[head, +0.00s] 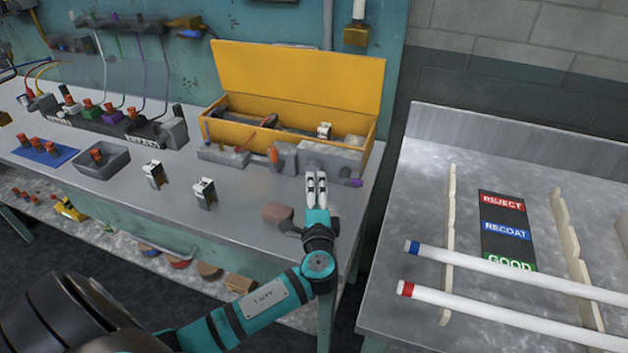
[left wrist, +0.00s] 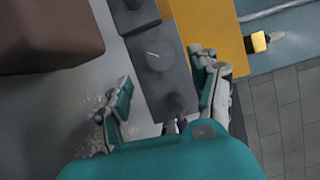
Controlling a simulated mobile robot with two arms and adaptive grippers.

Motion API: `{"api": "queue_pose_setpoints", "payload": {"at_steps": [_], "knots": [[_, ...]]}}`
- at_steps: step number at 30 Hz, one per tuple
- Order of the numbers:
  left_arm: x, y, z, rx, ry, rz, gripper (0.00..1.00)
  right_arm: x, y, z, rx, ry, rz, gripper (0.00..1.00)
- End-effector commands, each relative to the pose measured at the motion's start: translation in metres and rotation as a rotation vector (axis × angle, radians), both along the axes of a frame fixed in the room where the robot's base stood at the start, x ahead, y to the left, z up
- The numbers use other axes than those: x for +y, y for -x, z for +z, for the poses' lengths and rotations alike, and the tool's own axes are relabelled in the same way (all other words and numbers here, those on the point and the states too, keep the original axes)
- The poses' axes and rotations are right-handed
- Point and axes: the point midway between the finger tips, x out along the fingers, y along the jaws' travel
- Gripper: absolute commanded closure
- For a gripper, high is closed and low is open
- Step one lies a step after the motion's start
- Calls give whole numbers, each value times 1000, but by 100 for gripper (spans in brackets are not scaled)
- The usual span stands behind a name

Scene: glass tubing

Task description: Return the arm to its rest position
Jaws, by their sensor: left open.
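My left arm comes in from the lower left in the head view and reaches over the right end of the workbench (head: 235,225). My left gripper (head: 317,183) is at the front of the grey block fixture (head: 325,162), before the yellow box. In the left wrist view its two fingers (left wrist: 165,105) stand apart, with the grey fixture (left wrist: 158,62) showing beyond and between them. I see nothing held in it. A brown block (head: 277,213) lies just left of the gripper; it also shows large in the left wrist view (left wrist: 45,30). My right gripper is not in view.
An open yellow box (head: 290,65) stands behind the gripper. Two small black-and-white pieces (head: 154,175) (head: 204,194) stand on the bench to the left, beside a grey tray (head: 100,162). At right, a metal table (head: 400,300) holds white tubes (head: 520,272) on notched racks (head: 449,230).

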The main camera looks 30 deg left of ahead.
Motion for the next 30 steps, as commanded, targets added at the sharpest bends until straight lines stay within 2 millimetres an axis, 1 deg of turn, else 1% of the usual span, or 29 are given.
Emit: {"api": "queue_pose_setpoints", "payload": {"at_steps": [1,3,6,21,23,30], "knots": [[-4,5,-1,1,1,0,37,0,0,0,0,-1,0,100],[-6,9,0,0,0,0,37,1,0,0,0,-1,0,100],[-8,12,0,0,0,0,37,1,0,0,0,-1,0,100],[-8,11,2,-1,-1,0,37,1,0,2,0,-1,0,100],[-8,11,7,-1,-1,0,37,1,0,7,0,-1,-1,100],[-8,11,45,-1,-1,0,37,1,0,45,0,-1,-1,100]]}}
